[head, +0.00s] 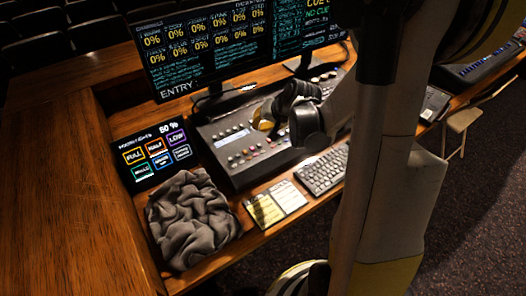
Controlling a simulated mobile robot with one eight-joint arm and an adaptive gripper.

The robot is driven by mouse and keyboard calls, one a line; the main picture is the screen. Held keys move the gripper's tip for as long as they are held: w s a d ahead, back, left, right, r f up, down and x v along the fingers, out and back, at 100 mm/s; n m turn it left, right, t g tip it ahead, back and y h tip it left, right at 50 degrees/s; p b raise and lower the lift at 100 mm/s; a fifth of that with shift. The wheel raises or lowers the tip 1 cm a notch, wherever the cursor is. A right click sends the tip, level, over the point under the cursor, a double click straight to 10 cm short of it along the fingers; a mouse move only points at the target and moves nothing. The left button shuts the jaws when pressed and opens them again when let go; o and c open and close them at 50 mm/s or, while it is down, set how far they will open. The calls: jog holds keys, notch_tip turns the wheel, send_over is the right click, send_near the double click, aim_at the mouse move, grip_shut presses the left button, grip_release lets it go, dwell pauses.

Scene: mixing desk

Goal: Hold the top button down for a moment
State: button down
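A black touch panel (158,154) lies at the left of the desk and reads 50 % at its top. It has two rows of outlined buttons, the top row reading FULL (134,156), HALF (155,147) and LOW (176,138); the lower labels are too small to read. A mixing console (250,145) with many small knobs and keys stands to its right. A dark rounded shape with a yellow part hangs over the console and looks like the end of my arm. I cannot make out its fingertips, or whether it touches anything.
A crumpled grey cloth (190,217) lies just in front of the panel. Paper notes (276,203) and a keyboard (323,169) lie along the front edge. A large monitor (215,45) stands behind the console. A wooden side wall (90,140) bounds the left.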

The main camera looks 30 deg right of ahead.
aim_at(259, 147)
notch_tip(259, 147, down, 8)
jog(key=b, duration=0.6)
jog(key=shift+f, duration=0.15)
jog(key=shift+b, duration=0.3)
dwell(0.7)
jog(key=shift+f+b, duration=0.4)
jog(key=shift+f+b, duration=0.3)
jog(key=shift+b, duration=0.05)
dwell(0.5)
dwell(0.8)
jog(key=shift+r+p, duration=0.55)
jog(key=shift+r, duration=0.2)
jog(key=shift+r+p, duration=1.9)
jog(key=shift+r, duration=0.6)
